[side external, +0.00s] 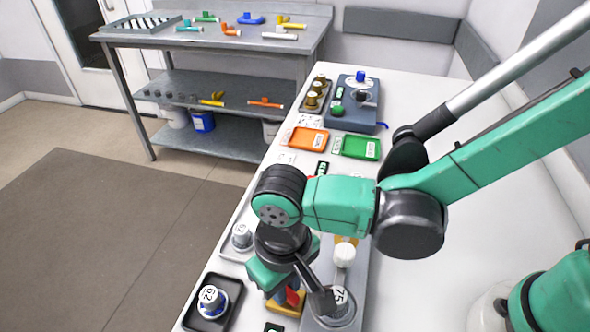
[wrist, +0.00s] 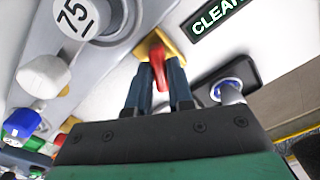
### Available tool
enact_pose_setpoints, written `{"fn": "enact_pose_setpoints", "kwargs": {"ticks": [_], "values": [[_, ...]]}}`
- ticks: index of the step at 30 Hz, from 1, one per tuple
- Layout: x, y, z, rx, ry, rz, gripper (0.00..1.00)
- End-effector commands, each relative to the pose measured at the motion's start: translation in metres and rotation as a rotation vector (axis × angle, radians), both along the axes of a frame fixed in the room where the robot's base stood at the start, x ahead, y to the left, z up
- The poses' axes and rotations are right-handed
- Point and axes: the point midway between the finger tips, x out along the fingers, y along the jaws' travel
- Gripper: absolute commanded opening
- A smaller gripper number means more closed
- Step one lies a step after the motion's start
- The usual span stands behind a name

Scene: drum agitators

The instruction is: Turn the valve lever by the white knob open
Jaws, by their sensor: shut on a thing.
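My gripper (wrist: 160,70) is shut on a red lever (wrist: 158,72), with one finger on each side of it. The lever stands on a brass-coloured valve body (wrist: 157,44), beside the grey plate. In the side view my gripper (side external: 290,288) hangs over the red lever (side external: 293,298) and brass body (side external: 287,308), hiding part of both. A white knob (side external: 344,254) stands apart from the gripper; it also shows at left in the wrist view (wrist: 44,76).
A cylinder marked 75 (side external: 342,303) stands close by the gripper. Orange (side external: 306,138) and green (side external: 358,147) trays lie farther back. The bench's right side looks clear.

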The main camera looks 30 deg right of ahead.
Motion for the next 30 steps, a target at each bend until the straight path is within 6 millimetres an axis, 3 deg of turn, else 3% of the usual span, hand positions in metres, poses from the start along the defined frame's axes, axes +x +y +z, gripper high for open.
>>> {"fn": "enact_pose_setpoints", "kwargs": {"ticks": [15, 30], "values": [[-0.0001, -0.0002, -0.0002, 0.0, 0.0, 0.422, 0.0], [0.0, -0.0001, -0.0002, 0.0, 0.0, 0.569, 0.0]]}}
